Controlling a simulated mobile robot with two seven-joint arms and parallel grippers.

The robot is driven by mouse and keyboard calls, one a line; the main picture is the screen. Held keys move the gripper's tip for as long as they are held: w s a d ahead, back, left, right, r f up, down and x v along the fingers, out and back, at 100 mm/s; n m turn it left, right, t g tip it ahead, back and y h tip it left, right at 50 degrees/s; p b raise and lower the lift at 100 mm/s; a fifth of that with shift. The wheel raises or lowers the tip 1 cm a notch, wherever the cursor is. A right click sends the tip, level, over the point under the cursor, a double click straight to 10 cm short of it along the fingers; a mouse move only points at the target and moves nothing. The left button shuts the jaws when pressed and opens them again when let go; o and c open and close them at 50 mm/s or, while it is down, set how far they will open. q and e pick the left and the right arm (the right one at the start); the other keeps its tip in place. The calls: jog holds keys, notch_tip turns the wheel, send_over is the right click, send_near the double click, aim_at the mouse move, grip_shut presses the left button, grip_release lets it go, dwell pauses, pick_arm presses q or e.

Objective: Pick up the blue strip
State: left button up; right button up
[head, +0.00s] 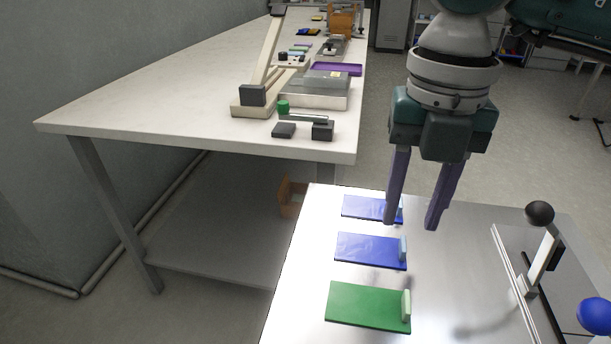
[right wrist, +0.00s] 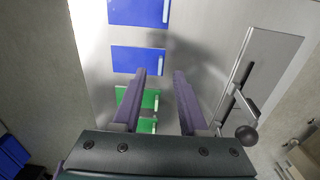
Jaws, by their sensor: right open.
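Two flat blue plates lie on the metal table, a farther one (head: 361,207) and a nearer one (head: 366,250). Each has a light blue strip at its right end. The nearer strip (head: 403,249) shows clearly, while the farther one is partly hidden by a finger. In the right wrist view, the farther strip (right wrist: 166,10) and the nearer strip (right wrist: 162,61) both show. My right gripper (head: 411,224) points down above the table, open and empty, and appears apart from the strips. Its fingers also show in the right wrist view (right wrist: 160,74). My left gripper is out of view.
A green plate (head: 362,306) with a pale green strip lies in front of the blue ones. A lever with a black ball knob (head: 540,213) rises at right, near a blue ball (head: 594,316). A long white bench (head: 180,100) stands behind at left.

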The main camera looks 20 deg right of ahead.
aim_at(404, 242)
notch_tip(404, 242, down, 4)
jog(key=shift+s+f, duration=0.15)
grip_shut()
dwell(0.3)
